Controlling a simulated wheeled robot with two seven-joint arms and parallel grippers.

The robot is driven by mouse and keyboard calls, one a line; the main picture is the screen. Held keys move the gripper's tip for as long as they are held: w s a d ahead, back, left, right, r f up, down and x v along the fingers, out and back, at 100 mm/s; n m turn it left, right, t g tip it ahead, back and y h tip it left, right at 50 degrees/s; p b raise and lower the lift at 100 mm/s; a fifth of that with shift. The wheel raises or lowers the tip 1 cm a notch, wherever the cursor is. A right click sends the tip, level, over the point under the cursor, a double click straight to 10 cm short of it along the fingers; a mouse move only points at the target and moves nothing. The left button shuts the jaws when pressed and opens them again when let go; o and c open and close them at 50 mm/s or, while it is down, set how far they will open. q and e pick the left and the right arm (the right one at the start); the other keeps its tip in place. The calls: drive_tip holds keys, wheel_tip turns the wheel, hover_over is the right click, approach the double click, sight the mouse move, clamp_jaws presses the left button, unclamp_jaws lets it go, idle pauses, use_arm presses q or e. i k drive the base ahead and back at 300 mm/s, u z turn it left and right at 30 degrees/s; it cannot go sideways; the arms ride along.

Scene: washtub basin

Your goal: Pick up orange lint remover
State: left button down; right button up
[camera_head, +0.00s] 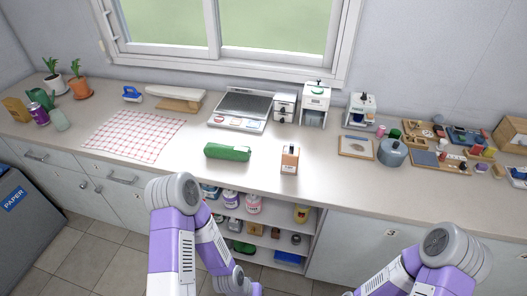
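I cannot pick out the orange lint remover with certainty. A small upright block with pale orange-brown sides and a dark top piece (289,159) stands alone at the front middle of the counter. It is too small to tell whether it is the lint remover. My two purple and white arms show at the bottom of the view, below the counter's front edge. Neither gripper shows, and nothing on the counter is touched by my arms.
A green case (227,152) lies left of the block, with a checkered cloth (133,136) further left. A scale (240,109) and small white dispensers (315,104) stand behind. A grey pot (392,152) and crowded trays are at right. Open shelves (262,222) lie below.

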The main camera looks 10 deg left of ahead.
sight(290, 158)
drive_tip(key=u, duration=1.55)
drive_tip(key=i, duration=0.75)
drive_tip(key=z, duration=2.5)
